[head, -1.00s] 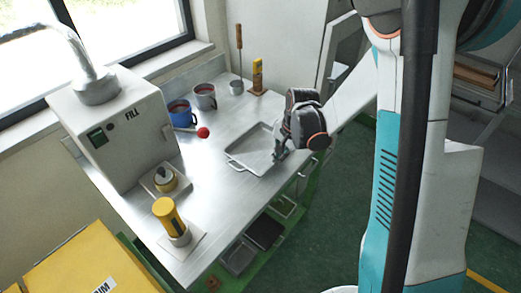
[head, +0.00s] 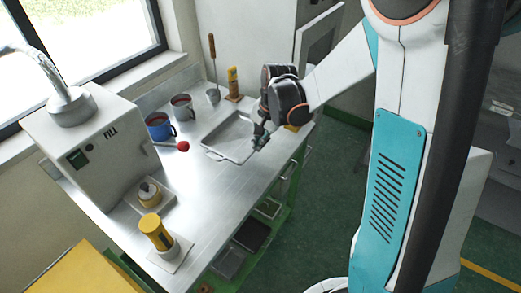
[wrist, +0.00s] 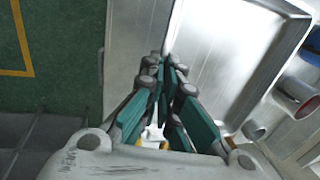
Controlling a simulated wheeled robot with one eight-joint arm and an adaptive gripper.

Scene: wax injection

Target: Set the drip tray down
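My gripper (head: 259,141) is at the tray's right rim. In the wrist view the tray (wrist: 222,50) fills the upper middle. There the fingertips of my gripper (wrist: 168,66) are close together on its rim. The exact contact is partly hidden by the fingers.
A blue mug (head: 160,127), a grey mug (head: 182,107) and a small metal cup (head: 213,96) stand behind the tray. A red-knobbed lever (head: 183,146) is close on its left. The FILL machine (head: 105,145) stands left. The worktop's near right part is clear.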

